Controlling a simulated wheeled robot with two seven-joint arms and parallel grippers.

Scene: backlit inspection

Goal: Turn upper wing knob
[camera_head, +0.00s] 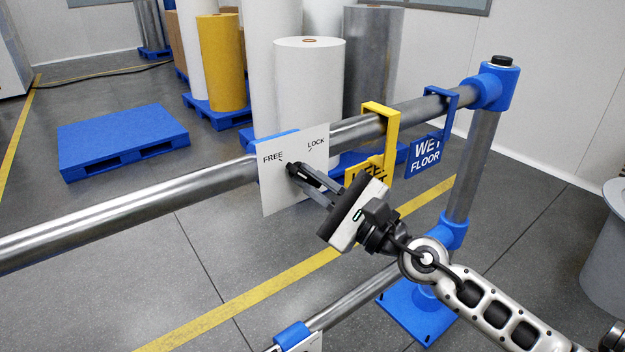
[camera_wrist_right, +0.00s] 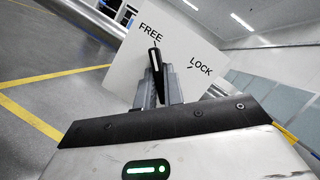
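The upper wing knob (camera_head: 291,169) is small and black. It sits on a white panel (camera_head: 283,200) marked FREE and LOCK, hung on the upper rail. In the right wrist view the knob's black wing (camera_wrist_right: 155,60) points up toward the word FREE. My right gripper (camera_head: 297,174) reaches the panel from the lower right. In the right wrist view its two grey fingers (camera_wrist_right: 158,88) lie close along both sides of the wing, shut on it. The fingers partly hide the knob's base. My left gripper is not in view.
A yellow hanging sign (camera_head: 380,125) and a blue WET FLOOR sign (camera_head: 425,150) hang on the upper rail (camera_head: 130,205) right of the panel. A blue-jointed post (camera_head: 476,160) stands at right. A lower rail (camera_head: 350,298) carries another panel, cut off below. Rolls and pallets stand behind.

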